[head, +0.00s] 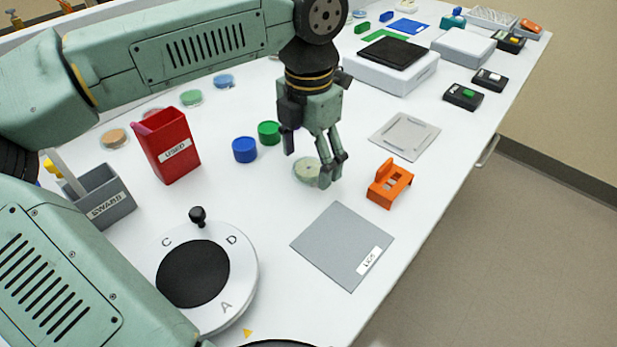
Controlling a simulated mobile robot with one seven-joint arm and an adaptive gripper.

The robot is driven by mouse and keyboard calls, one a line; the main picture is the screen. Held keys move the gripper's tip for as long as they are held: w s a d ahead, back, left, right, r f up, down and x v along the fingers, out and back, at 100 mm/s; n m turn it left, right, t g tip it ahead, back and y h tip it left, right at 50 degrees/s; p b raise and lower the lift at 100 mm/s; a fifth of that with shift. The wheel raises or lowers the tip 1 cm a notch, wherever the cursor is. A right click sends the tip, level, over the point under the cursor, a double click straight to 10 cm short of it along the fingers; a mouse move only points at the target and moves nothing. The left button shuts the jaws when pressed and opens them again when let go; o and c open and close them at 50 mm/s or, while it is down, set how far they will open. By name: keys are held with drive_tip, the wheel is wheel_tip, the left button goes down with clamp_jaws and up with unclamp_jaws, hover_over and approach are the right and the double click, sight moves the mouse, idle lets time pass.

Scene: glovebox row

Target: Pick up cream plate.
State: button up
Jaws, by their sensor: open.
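The cream plate (305,171) is a small round shallow dish with a pale greenish-cream face, lying on the white table near the middle of the head view. My gripper (308,169) points down right at it, and one finger hides the plate's right part. The fingers are apart and nothing shows between them. Whether the fingertips touch the plate or hang above it, I cannot tell.
An orange holder (388,184) stands close right of the plate, and a grey square mat (335,240) lies in front. Blue (244,150) and green (268,132) round containers stand to the left. A red box (168,147) labelled USED stands farther left.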

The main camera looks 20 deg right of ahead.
drive_tip(key=shift+f, duration=0.5)
drive_tip(key=shift+r, duration=0.15)
drive_tip(key=shift+c, duration=0.5)
drive_tip(key=c, duration=1.1)
drive_tip(key=shift+c, duration=0.2)
